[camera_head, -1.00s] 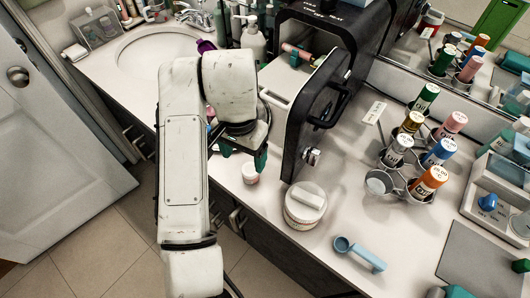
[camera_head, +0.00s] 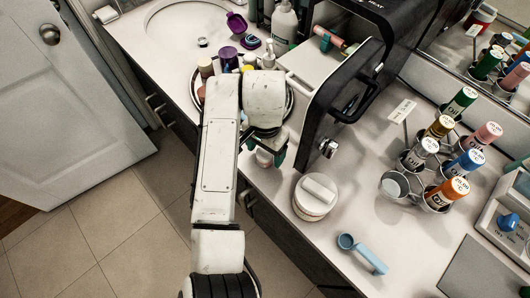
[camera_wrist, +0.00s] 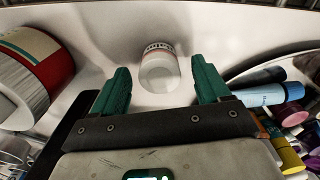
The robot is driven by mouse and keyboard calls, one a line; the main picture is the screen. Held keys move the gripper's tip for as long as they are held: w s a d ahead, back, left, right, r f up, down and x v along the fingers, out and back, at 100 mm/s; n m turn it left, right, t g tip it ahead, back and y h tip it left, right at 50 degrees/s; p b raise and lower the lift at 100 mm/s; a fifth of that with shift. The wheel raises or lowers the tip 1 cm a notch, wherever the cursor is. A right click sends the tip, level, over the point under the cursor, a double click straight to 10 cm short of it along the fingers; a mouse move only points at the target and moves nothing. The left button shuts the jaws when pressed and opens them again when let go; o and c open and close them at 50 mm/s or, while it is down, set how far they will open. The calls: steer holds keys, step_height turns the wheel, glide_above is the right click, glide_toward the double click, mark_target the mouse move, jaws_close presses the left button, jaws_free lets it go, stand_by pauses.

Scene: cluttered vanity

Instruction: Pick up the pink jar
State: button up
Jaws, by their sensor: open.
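A small pale jar with a reddish band (camera_wrist: 158,68) stands on the white counter in the wrist view; it looks more white than pink. My gripper (camera_wrist: 160,82) is open, with one green finger on each side of the jar and visible gaps between. The jar is just beyond or between the fingertips; I cannot tell exactly how deep. In the head view my gripper (camera_head: 266,150) is low at the counter's front edge, and the jar (camera_head: 264,158) is mostly hidden behind it.
The black open-doored cabinet (camera_head: 345,85) stands right of my gripper. A round tray of cosmetics (camera_head: 288,100) is just behind my arm.

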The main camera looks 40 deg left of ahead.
steer(key=shift+f, duration=0.7)
steer(key=shift+c, duration=0.3)
steer(key=c, duration=1.1)
